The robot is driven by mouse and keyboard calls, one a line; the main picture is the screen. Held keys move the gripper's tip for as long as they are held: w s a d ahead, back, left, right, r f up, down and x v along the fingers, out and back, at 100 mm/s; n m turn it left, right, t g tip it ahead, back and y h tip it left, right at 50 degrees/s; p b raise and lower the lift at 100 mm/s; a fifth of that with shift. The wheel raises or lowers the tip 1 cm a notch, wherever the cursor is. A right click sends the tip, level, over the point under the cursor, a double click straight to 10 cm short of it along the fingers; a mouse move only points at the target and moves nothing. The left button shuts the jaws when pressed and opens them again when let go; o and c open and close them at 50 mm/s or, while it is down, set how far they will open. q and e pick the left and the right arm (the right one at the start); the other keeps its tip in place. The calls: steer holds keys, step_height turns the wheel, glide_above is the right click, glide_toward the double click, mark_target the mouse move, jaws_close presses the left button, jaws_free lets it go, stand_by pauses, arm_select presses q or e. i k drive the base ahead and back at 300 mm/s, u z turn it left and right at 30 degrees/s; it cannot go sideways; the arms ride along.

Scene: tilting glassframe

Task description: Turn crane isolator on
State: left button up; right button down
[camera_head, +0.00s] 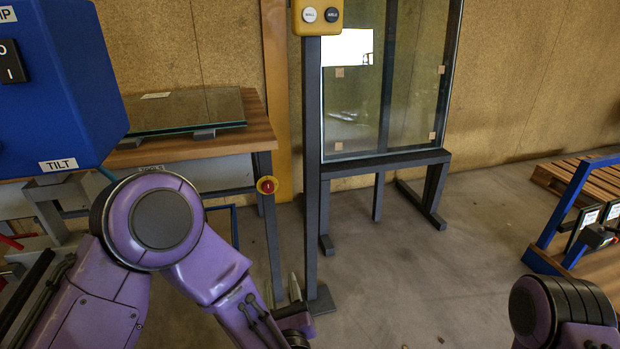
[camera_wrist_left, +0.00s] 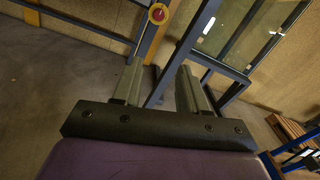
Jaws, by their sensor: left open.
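No label reading crane isolator is legible, so I cannot tell which control it is. A red knob on a yellow round base (camera_head: 267,185) sits at the front corner of the wooden bench; it also shows at the top of the left wrist view (camera_wrist_left: 157,14). A yellow box with a white and a black button (camera_head: 318,16) is on a dark post (camera_head: 311,150). My left gripper (camera_head: 296,288) is low by the post's foot, mostly hidden behind its arm. In the left wrist view its two fingers (camera_wrist_left: 160,78) are apart and empty, below the red knob. My right gripper is out of view.
A blue box marked TILT (camera_head: 50,90) with a black O/I switch is at upper left. A glass pane lies on the bench (camera_head: 260,138). A glass frame on a dark stand (camera_head: 400,157) is behind the post. A blue-framed rack (camera_head: 570,200) stands right. Middle floor is clear.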

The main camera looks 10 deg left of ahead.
mark_target(267, 185)
steer(key=u, duration=0.05)
steer(key=i, duration=0.9)
steer(key=u, duration=0.25)
